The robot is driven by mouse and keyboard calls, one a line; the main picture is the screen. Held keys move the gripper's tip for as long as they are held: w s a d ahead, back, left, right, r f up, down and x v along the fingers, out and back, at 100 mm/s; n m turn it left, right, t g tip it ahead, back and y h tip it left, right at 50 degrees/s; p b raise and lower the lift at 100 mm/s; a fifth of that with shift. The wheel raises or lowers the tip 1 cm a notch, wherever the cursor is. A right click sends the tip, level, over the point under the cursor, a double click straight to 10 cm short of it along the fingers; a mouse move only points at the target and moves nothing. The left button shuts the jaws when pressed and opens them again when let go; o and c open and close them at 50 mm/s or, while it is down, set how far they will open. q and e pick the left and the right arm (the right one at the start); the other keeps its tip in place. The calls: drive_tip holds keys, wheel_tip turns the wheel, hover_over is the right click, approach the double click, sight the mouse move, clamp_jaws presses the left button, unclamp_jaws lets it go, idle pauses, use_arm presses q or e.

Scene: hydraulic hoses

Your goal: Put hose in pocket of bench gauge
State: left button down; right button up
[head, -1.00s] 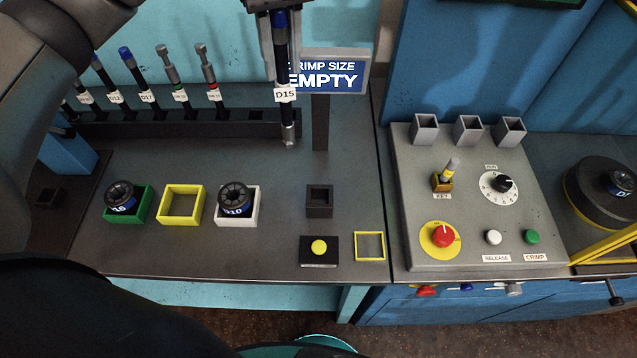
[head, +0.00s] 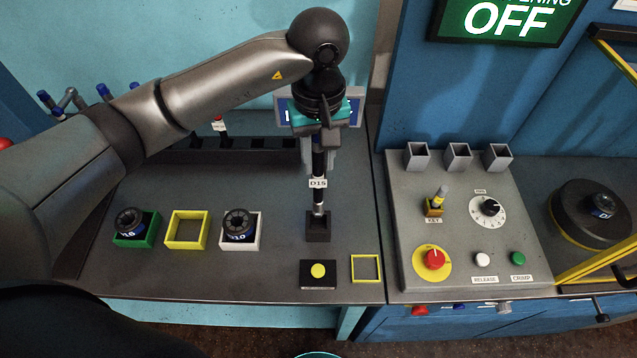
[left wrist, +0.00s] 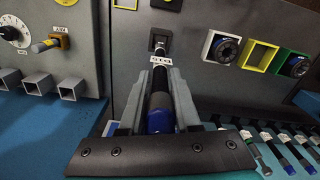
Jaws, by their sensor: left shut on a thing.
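My left gripper (head: 318,160) hangs fingers-down over the bench and is shut on the hose labelled D15 (head: 318,190). The hose is black with a metal lower end and stands about upright. The bench gauge's pocket (head: 318,230), a small dark square box, is right under it. The metal end is at the pocket's mouth; I cannot tell how far inside it is. In the left wrist view the hose (left wrist: 160,84) lies between the fingers, its tip at the pocket (left wrist: 158,36). The gauge's display (head: 352,112) is mostly hidden behind the gripper. My right gripper is not in view.
A hose rack (head: 265,143) with more hoses is behind my left arm. Green (head: 136,240), yellow (head: 187,245) and white (head: 240,243) trays stand left of the pocket; green and white hold dies. A yellow button box (head: 318,274) is in front. The crimper's control panel (head: 460,240) is at right.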

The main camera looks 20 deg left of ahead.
sight(319, 188)
use_arm(q)
wheel_tip(319, 188, down, 8)
drive_tip(key=shift+f+p, duration=0.1)
drive_tip(key=shift+p, duration=0.25)
drive_tip(key=shift+f, duration=0.15)
drive_tip(key=c, duration=0.6)
unclamp_jaws()
wheel_tip(319, 188, up, 12)
drive_tip(key=shift+r+b, duration=0.2)
drive_tip(key=shift+b, duration=0.75)
